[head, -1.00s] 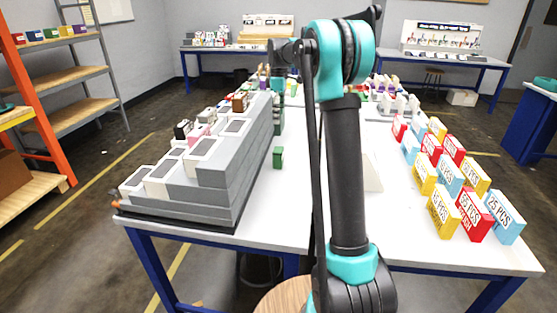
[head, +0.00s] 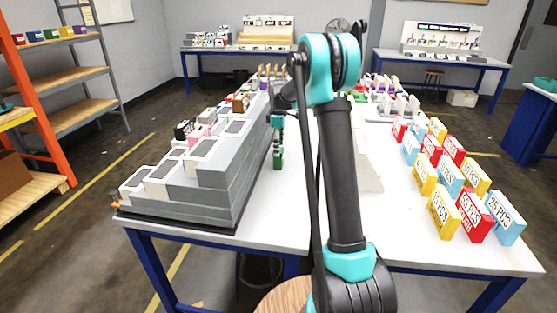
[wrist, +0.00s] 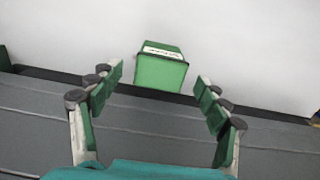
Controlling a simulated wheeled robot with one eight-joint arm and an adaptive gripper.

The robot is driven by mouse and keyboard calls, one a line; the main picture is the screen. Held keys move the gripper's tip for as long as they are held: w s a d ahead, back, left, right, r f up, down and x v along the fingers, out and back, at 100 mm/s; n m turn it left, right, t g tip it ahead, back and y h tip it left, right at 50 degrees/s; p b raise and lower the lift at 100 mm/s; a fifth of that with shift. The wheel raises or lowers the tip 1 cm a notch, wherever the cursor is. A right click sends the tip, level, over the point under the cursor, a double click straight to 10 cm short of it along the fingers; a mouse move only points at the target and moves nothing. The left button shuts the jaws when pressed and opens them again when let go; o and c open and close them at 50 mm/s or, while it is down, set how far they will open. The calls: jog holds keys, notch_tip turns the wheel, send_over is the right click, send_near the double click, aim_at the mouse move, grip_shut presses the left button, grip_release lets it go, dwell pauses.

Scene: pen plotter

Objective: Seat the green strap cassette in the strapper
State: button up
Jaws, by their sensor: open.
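The green cassette (head: 278,162) is a small green block on the white table, just right of the grey stepped rack. In the wrist view the cassette (wrist: 160,70) shows a pale label along its top edge. My gripper (head: 278,146) hangs pointing down over the cassette. In the wrist view my gripper (wrist: 158,85) is open, its green-padded fingers on either side of and short of the cassette, with gaps visible. Nothing is held. I cannot pick out the strapper for certain in these views.
The grey stepped rack (head: 226,176) with white-framed blocks stands close left of the cassette. Rows of coloured count boxes (head: 449,178) stand at the right. A white wedge-shaped piece (head: 368,165) is partly behind my arm. The white table (head: 275,215) is bare nearer the front.

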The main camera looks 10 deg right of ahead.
jog(key=shift+f, duration=1.2)
jog(key=c, duration=1.4)
